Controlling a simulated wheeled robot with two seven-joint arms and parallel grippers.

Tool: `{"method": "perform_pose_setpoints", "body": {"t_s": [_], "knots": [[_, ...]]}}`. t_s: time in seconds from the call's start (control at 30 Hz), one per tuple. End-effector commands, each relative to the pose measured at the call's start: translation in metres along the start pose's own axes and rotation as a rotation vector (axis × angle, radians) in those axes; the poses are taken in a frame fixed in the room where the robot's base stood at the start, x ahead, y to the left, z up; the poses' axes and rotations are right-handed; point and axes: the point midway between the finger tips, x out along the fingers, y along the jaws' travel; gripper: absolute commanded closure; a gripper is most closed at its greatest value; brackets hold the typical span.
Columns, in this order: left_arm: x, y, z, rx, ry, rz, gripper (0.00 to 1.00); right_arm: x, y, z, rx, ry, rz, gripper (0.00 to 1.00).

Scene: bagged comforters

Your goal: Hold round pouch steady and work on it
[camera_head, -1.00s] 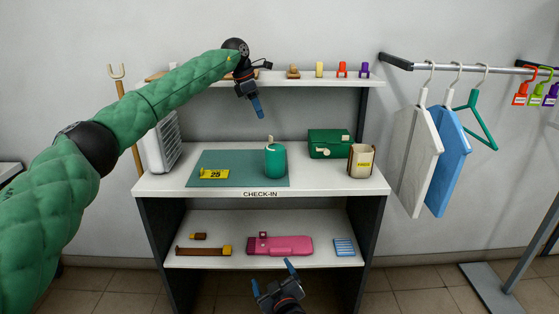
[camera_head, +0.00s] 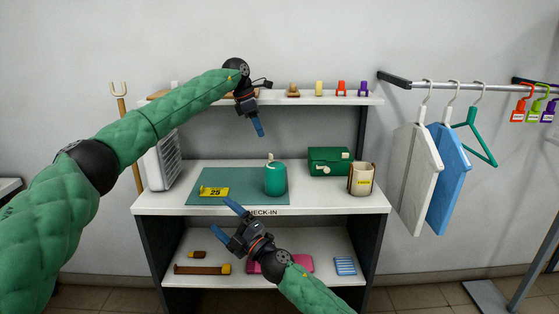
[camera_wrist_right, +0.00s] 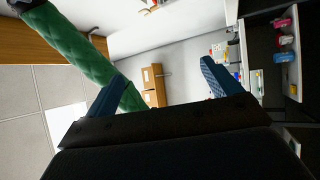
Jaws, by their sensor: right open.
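The round pouch (camera_head: 275,180) is a green upright cylinder with a pale tab on top. It stands on the teal mat (camera_head: 237,177) on the check-in counter. My left gripper (camera_head: 258,127) hangs above and slightly left of the pouch, fingers pointing down and clear of it. Its fingers overlap in this view, so their gap is hidden. My right gripper (camera_head: 227,221) is open and empty at the counter's front edge, below and left of the pouch. Its spread blue fingers also show in the right wrist view (camera_wrist_right: 162,70), with nothing between them. The pouch is not recognisable there.
A yellow number 25 tag (camera_head: 214,191) lies on the mat's left. A green case (camera_head: 329,161) and a cream-brown holder (camera_head: 361,179) stand right of the pouch. The lower shelf holds a pink item (camera_head: 302,262), partly behind my right arm. Bags hang on the right rail.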

Motion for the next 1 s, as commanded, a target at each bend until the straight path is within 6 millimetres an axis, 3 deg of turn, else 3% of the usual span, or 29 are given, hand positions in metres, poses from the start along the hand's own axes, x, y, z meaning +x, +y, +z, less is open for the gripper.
{"method": "perform_pose_setpoints", "body": {"t_s": [0.2,0.53,0.77,1.0], "knots": [[0.0,0.0,0.0,0.0,0.0,0.0,0.64,0.03,0.011,-0.004,-0.183,0.171,-0.068,0.1],[0.0,0.0,0.0,0.0,0.0,0.0,0.64,0.06,0.02,0.006,-0.453,0.397,-0.219,0.1],[0.0,0.0,0.0,0.0,0.0,0.0,0.64,0.072,0.027,0.028,-0.638,0.524,-0.362,0.1],[0.0,0.0,0.0,0.0,0.0,0.0,0.64,0.078,0.042,0.066,-0.821,0.624,-0.541,0.1]]}}
